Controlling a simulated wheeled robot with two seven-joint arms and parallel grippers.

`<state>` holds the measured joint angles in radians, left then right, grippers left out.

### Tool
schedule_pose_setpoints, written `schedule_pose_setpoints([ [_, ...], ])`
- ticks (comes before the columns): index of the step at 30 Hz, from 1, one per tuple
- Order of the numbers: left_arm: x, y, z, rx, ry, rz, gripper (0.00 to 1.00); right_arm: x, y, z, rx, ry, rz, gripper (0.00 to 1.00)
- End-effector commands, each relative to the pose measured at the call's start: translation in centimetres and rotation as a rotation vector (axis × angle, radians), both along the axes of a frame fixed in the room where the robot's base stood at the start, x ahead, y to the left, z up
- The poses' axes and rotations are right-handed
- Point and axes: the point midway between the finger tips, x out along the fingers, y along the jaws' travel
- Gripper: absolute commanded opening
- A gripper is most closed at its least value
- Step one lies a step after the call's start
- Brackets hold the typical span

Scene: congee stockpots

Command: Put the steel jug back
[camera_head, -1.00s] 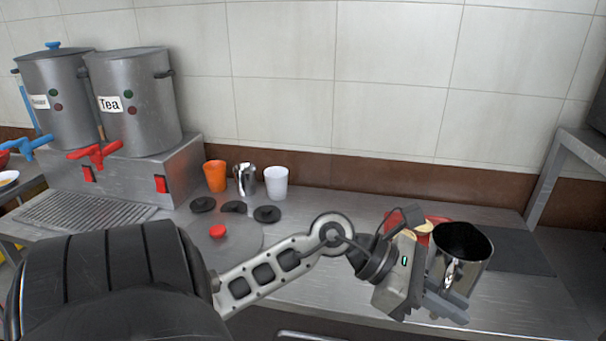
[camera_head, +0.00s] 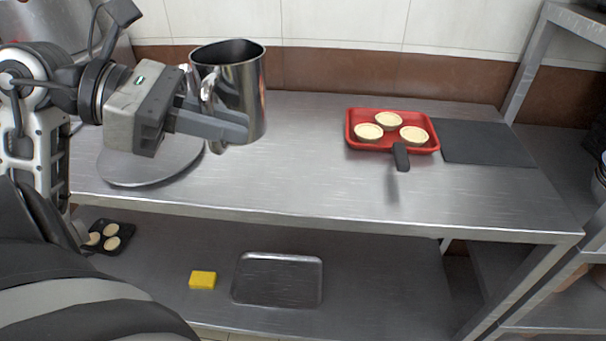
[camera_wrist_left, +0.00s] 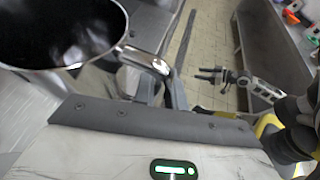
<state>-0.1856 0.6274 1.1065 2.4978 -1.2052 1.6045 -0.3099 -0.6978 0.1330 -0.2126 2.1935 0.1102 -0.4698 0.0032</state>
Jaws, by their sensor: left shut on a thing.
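The steel jug (camera_head: 241,88) is upright in the head view, held above the left part of the steel counter (camera_head: 290,165). My left gripper (camera_head: 222,124) is shut on its handle side, with the fingers at the handle. In the left wrist view the jug (camera_wrist_left: 70,40) shows at the upper left, its dark inside open to the camera and its handle reaching toward the fingers. My right gripper (camera_wrist_left: 212,75) seems to show small in the left wrist view, away from the jug; its jaw state is too small to tell.
A round grey disc (camera_head: 150,168) lies on the counter below my left arm. A red tray (camera_head: 377,147) with pastries and a dark mat (camera_head: 487,143) lie at the right. The counter's middle is clear. The lower shelf holds a yellow sponge (camera_head: 203,280) and a metal tray (camera_head: 277,279).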

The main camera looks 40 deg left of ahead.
Motion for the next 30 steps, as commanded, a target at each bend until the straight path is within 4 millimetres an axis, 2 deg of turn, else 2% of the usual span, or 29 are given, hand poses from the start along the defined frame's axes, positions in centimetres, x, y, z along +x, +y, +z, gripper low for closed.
schedule_pose_setpoints([
  [2, 0.0, 0.0, -0.4, -0.002, -0.001, 0.003, 0.0, 0.0, 0.1, -0.1, 0.004, -0.001, 0.0, 0.58],
  [5, 1.5, -0.1, -0.9, -0.004, 0.002, 0.003, 0.0, 0.0, 0.1, 0.1, 0.004, 0.0, 0.0, 0.58],
  [14, 8.9, -1.0, -3.9, -0.004, -0.001, 0.003, 0.0, -0.1, 0.0, 0.7, -0.003, 0.005, 0.0, 0.58],
  [15, 9.5, -1.0, -5.1, -0.007, 0.0, 0.005, 0.0, 0.0, 0.0, 0.5, -0.004, 0.004, 0.0, 0.58],
  [18, 11.0, -1.1, -6.9, -0.006, -0.001, 0.007, 0.0, 0.0, 0.0, 0.4, -0.004, 0.004, 0.0, 0.58],
  [21, 12.0, -1.3, -8.2, -0.004, -0.001, 0.006, 0.0, -0.1, 0.0, 0.3, -0.005, 0.006, 0.001, 0.58],
  [28, 13.3, -1.4, -9.7, -0.004, -0.003, 0.006, 0.0, 0.0, 0.0, 0.2, -0.007, 0.008, 0.001, 0.58],
  [30, 13.5, -1.5, -10.9, -0.006, 0.001, 0.006, 0.0, 0.0, -0.1, 0.3, -0.008, 0.007, 0.001, 0.58],
])
